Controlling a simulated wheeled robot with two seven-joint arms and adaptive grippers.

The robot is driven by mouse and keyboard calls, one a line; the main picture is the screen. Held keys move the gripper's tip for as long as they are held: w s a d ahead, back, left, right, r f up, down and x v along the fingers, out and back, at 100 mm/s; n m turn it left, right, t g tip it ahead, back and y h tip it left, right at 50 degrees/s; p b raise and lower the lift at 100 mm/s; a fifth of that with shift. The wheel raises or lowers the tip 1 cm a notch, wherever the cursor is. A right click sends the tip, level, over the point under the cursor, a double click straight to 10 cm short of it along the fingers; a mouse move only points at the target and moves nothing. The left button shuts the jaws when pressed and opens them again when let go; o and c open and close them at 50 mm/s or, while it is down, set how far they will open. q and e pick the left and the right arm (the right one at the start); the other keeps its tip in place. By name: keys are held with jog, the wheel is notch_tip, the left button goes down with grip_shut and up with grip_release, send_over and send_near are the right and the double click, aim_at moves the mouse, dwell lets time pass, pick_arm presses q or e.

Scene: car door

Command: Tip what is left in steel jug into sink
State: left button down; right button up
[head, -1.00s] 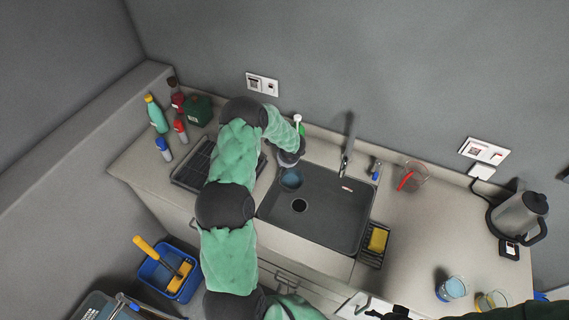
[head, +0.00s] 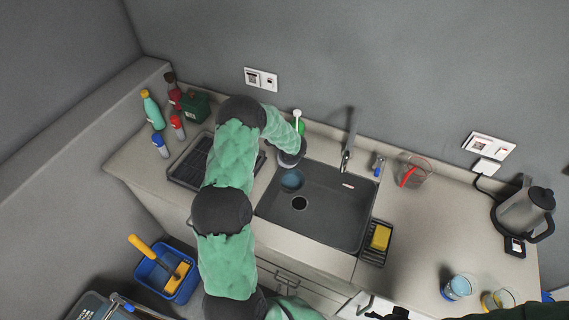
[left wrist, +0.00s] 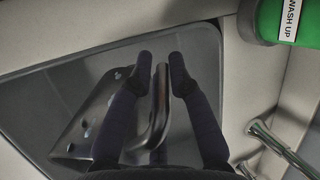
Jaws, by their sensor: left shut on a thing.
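The dark sink (head: 330,220) is set in the counter with its drain open to view. My left gripper (left wrist: 160,62) is shut on the curved handle of the steel jug (left wrist: 150,125) in the left wrist view. In the head view the jug (head: 292,180) shows as a small round bluish shape over the sink's back left corner, just below my left wrist. My left fingers are hidden there, and I cannot tell the jug's exact tilt or what it holds. My right gripper (head: 388,314) shows only as a dark part at the bottom edge; its jaws are unclear.
The tap (head: 347,155) stands behind the sink. A green wash-up bottle (left wrist: 290,20) is close to my left gripper. A drying rack (head: 190,165) lies left, a yellow sponge (head: 380,238) right. A measuring jug (head: 414,172) and kettle (head: 525,210) stand further right.

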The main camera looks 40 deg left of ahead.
pick_arm(q)
jog(key=shift+s+d+r+t+y+b, duration=0.25)
jog(key=shift+y+b, duration=0.35)
jog(key=shift+b, duration=1.5)
jog(key=shift+s+d+r+t+y+b, duration=0.15)
jog(key=shift+d+t+y+b, duration=0.35)
jog(key=shift+b, duration=1.55)
jog(key=shift+s+d+r+t+y+b, duration=0.2)
jog(key=shift+y+b, duration=0.5)
jog(key=shift+b, duration=1.4)
jog(key=shift+d+r+b, duration=0.15)
jog(key=shift+r+b, duration=0.3)
jog(key=shift+r, duration=0.05)
jog(key=shift+r+y, duration=0.1)
jog(key=shift+y, duration=0.2)
jog(key=shift+s+d+r+t+y+b, duration=0.2)
jog(key=shift+d+r+t+y+b, duration=0.3)
jog(key=shift+b, duration=1.2)
jog(key=shift+s+d+r+t+y+b, duration=0.25)
jog(key=shift+r+y+b, duration=0.45)
jog(key=shift+b, duration=1)
jog(key=shift+s+d+r+y+b, duration=0.25)
jog(key=shift+d+r+y+b, duration=0.3)
jog(key=shift+b, duration=1.2)
